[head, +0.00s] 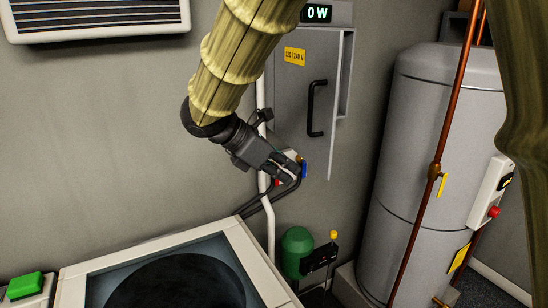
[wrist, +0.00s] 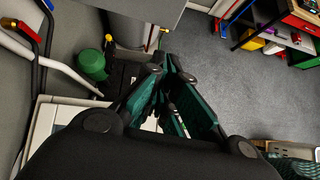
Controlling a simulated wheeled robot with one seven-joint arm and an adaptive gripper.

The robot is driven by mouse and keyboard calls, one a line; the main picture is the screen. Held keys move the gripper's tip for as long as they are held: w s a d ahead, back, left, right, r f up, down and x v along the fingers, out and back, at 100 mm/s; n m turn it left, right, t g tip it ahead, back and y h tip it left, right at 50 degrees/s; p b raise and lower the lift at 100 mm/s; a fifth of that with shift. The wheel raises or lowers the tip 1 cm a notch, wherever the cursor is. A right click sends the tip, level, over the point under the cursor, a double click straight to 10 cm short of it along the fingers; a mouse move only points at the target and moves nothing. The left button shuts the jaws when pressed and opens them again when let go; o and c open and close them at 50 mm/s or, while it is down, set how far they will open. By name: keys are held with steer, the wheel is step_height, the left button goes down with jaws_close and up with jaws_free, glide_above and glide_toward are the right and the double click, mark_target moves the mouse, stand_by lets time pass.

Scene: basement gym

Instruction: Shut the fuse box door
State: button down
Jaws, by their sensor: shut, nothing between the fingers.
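The fuse box (head: 345,75) is a grey metal box on the wall in the head view. Its door (head: 291,95) has a black bar handle and a yellow voltage label. The door stands partly open, its handle-side edge swung out from the box. My gripper (head: 296,172) is below and left of the handle, near the door's lower edge, shut and empty. I cannot tell whether it touches the door. In the wrist view the closed fingers (wrist: 168,66) point away from the camera. A pale grey panel shows beyond them, perhaps the door's lower corner.
A grey tank (head: 430,150) with copper pipes stands right of the fuse box. Below are a green cylinder (head: 297,250) and a white-framed appliance (head: 75,285). White and black pipes run down the wall beside my gripper. Open floor (wrist: 240,85) and shelving (wrist: 265,35) show right.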

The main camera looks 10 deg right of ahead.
steer(key=w+d+f+p, duration=0.1)
steer(key=d+f+p, duration=0.1)
steer(key=d, duration=0.4)
steer(key=shift+w+d+f+p, duration=0.2)
steer(key=shift+d+f+p, duration=0.05)
steer(key=shift+p, duration=0.1)
